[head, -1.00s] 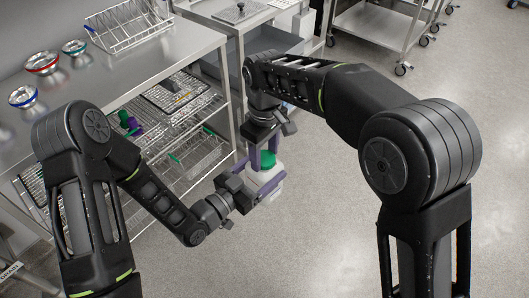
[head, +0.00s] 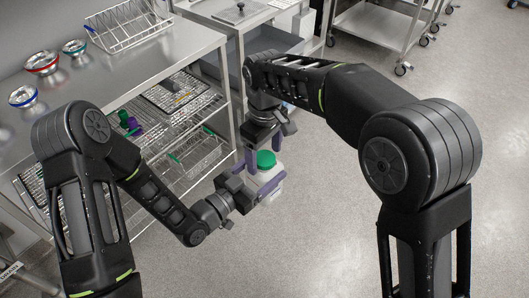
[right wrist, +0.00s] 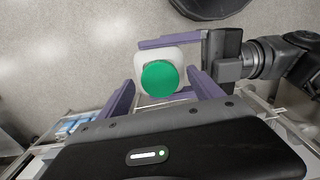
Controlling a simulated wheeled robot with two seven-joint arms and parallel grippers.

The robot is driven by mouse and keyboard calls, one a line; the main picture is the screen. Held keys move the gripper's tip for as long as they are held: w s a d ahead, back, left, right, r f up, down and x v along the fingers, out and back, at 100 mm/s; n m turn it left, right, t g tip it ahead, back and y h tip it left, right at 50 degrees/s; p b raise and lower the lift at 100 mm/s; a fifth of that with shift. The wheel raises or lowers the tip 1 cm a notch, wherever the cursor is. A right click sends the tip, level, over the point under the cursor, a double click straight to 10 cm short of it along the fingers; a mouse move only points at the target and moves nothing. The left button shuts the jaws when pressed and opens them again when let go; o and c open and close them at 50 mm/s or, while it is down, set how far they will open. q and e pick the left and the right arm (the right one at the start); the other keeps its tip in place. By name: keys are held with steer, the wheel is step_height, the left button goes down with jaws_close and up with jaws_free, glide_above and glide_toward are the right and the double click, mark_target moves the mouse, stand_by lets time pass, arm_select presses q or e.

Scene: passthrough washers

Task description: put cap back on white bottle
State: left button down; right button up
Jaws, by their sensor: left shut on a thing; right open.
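The white bottle (head: 268,176) is held in the air between my arms, in front of the rack. The green cap (head: 265,159) sits on top of it; whether it is threaded on cannot be told. In the right wrist view the cap (right wrist: 160,78) covers the bottle's neck, with the white shoulders (right wrist: 150,54) showing around it. My left gripper (head: 264,190) is shut on the bottle body from the side. My right gripper (right wrist: 161,82) is open, its purple fingers on either side of the cap and apart from it. In the head view its fingers are partly hidden.
A steel table (head: 190,50) with small coloured-rim bowls (head: 42,62) and a wire basket (head: 128,28) stands at left. Wire shelves (head: 190,150) with green and purple items lie below.

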steer(key=shift+r, duration=3.75)
